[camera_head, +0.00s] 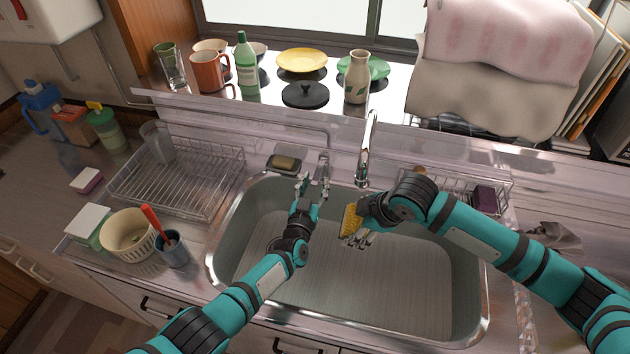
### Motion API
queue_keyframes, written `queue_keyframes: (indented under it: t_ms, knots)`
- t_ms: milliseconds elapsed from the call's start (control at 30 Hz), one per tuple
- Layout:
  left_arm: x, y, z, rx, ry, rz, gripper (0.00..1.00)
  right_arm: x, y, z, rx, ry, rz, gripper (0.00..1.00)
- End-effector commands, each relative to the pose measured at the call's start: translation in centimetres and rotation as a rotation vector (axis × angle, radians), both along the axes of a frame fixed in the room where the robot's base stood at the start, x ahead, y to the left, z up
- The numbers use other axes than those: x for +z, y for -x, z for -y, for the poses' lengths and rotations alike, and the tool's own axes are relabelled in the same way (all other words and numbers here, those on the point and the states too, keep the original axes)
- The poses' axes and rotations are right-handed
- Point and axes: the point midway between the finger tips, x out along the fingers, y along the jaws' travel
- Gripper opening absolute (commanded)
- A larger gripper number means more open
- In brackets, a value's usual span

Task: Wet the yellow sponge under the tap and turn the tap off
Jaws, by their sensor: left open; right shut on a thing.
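The yellow sponge (349,219) is held over the sink (290,300), below and a little left of the tap's spout. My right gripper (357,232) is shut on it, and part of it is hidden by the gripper. The chrome tap (369,145) stands at the back rim of the sink, its spout curving forward. A tap handle (323,165) stands to its left. My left gripper (314,185) is open, its fingers just in front of the handle; I cannot tell whether they touch it. I cannot make out any water stream.
A soap dish (284,163) sits left of the handle. A wire dish rack (180,183) stands left of the sink, with a bowl (128,233) and blue cup (173,249) in front. A wire basket (470,187) is behind my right arm. The sink floor looks clear.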

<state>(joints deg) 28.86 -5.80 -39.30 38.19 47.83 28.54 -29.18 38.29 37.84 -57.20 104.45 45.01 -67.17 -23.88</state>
Motion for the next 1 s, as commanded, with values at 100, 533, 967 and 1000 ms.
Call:
queue_keyframes:
  t_ms: [100,533,967,1000]
  knots:
    - [0.17,-0.82,0.19,0.000,-0.002,0.003,0.40,0.02,-0.01,0.00,0.000,0.000,0.000,0.52]
    - [0.20,-1.33,0.18,0.002,-0.002,0.004,0.40,0.00,0.00,-0.01,0.000,0.000,0.000,0.52]
    - [0.18,-1.31,0.18,0.002,-0.002,0.004,0.00,0.02,-0.01,0.00,0.000,0.000,0.000,0.52]
    - [0.18,-1.30,0.18,0.002,-0.002,0.004,0.00,0.01,0.00,-0.01,0.000,0.000,0.000,0.52]
